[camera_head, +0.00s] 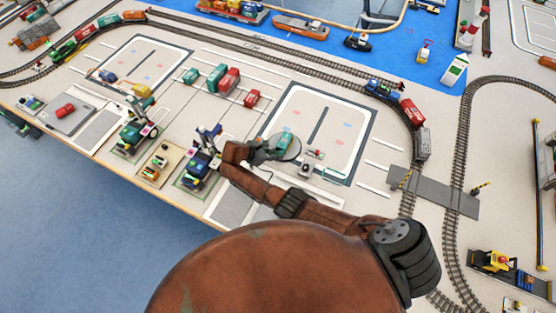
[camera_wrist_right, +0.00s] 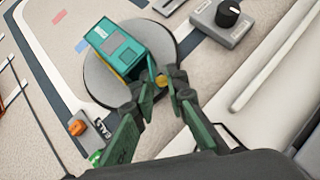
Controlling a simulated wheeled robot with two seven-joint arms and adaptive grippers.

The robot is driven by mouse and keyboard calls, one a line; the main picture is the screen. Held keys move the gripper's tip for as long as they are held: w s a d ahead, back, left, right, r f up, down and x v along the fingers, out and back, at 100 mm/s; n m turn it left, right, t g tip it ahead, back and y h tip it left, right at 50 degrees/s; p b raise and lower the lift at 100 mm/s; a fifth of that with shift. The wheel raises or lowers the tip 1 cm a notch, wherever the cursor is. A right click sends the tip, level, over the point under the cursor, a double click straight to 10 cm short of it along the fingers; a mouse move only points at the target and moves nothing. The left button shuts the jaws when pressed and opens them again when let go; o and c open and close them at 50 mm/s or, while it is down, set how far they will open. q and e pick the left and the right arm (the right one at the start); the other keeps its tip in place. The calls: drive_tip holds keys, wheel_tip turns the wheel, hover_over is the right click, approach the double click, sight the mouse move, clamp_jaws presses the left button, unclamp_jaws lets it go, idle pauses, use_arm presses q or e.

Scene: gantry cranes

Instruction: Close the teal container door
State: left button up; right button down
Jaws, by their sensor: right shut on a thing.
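The teal container (camera_wrist_right: 118,46) sits on a round grey disc (camera_wrist_right: 101,84) in the right wrist view. It also shows small in the head view (camera_head: 285,141), on the disc in front of the white-outlined yard. Its teal door (camera_wrist_right: 152,67) stands out from the near right end of the container, beside my fingertips. My right gripper (camera_wrist_right: 163,80) is at that end, its dark green fingers close together and shut on the door. The fingers partly hide the door. In the head view my right gripper (camera_head: 268,153) is at the disc's left side. My left gripper is not in view.
A grey box with a black knob (camera_wrist_right: 227,16) stands right of the disc. A toy crane (camera_head: 203,160) stands left of my gripper. The yard floor (camera_head: 335,115) behind the container is mostly clear.

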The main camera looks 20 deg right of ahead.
drive_tip(key=m+g+b, duration=0.1)
drive_tip(key=b, duration=0.1)
drive_tip(key=w+m+g+b, duration=0.1)
drive_tip(key=b, duration=0.1)
drive_tip(key=shift+a+f+m, duration=0.15)
drive_tip(key=shift+f+m, duration=0.2)
drive_tip(key=shift+m, duration=0.05)
drive_tip(key=shift+w+r+m+g+b, duration=0.15)
drive_tip(key=shift+m+g+b, duration=0.35)
drive_tip(key=shift+b, duration=0.65)
drive_tip(key=c, duration=2.3)
unclamp_jaws()
drive_tip(key=o, duration=0.3)
drive_tip(key=shift+r, duration=0.15)
drive_tip(key=shift+o, duration=0.2)
drive_tip(key=shift+w+r, duration=0.1)
drive_tip(key=v, duration=0.7)
drive_tip(key=shift+a+r, duration=0.25)
drive_tip(key=shift+a, duration=0.1)
drive_tip(key=shift+c, duration=0.3)
